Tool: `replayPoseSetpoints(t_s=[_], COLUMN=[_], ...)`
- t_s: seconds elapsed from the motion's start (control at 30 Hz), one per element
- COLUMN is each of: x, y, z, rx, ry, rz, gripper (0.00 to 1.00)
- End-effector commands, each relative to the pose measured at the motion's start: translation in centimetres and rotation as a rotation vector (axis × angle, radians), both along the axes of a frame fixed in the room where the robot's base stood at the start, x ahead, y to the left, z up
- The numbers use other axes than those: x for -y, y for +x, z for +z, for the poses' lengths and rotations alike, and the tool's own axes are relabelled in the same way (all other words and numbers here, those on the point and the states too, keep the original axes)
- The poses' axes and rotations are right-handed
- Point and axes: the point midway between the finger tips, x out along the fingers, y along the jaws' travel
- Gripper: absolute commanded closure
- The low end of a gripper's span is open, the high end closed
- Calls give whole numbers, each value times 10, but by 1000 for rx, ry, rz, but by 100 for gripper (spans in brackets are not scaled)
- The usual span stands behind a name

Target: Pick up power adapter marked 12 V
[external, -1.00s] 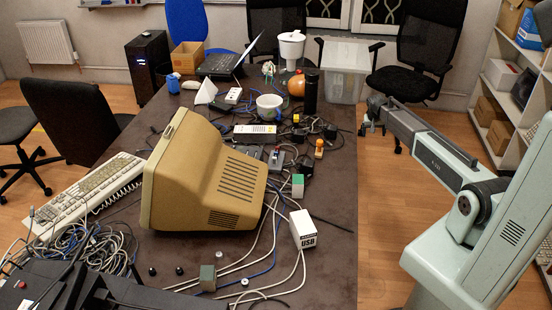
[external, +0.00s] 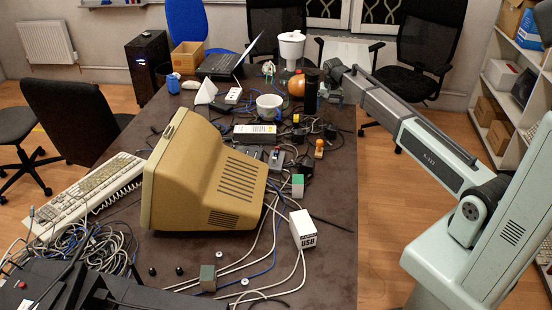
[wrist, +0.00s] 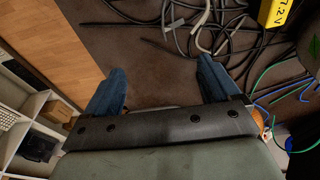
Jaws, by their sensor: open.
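My gripper (wrist: 161,68) is open and empty in the wrist view, its two blue fingers apart over the dark table top. In the external view it hangs near the table's right edge (external: 335,92), beside a black cylinder. A yellow block (wrist: 274,11) with dark lettering ending in "V" is cut off at the top right of the wrist view, outside the fingers; I cannot read its full marking. A small yellow thing (external: 296,118) shows mid-table in the external view. Black adapter-like blocks (external: 329,132) lie near it; no 12 V mark is legible there.
Black and grey cables (wrist: 195,25) lie ahead of the fingers. The black cylinder (external: 311,95), an orange ball (external: 296,86) and a white bowl (external: 269,106) stand close by. A beige monitor (external: 200,175) fills the near table. The floor lies beyond the right edge.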

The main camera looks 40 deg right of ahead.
Motion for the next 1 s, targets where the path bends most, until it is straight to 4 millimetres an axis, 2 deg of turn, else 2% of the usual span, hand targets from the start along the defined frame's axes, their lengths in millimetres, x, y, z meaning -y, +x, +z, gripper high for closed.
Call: replayPoseSetpoints(t_s=[0.03, 0.1, 0.2, 0.3, 0.4, 0.53, 0.63, 1.0], x=[-32, -70, -116, -152, -176, -190, -192, -191], y=[3, 3, 0, -5, -9, -12, -14, -13], z=[10, 21, 36, 47, 55, 58, 50, -9], rx=[-12, -36, -67, -95, -113, -126, -130, -129], ry=[20, 48, 80, 103, 118, 127, 129, 128], rz=[19, 37, 59, 78, 92, 98, 99, 99], gripper=[11, 11, 11, 11, 11, 11, 11, 11])
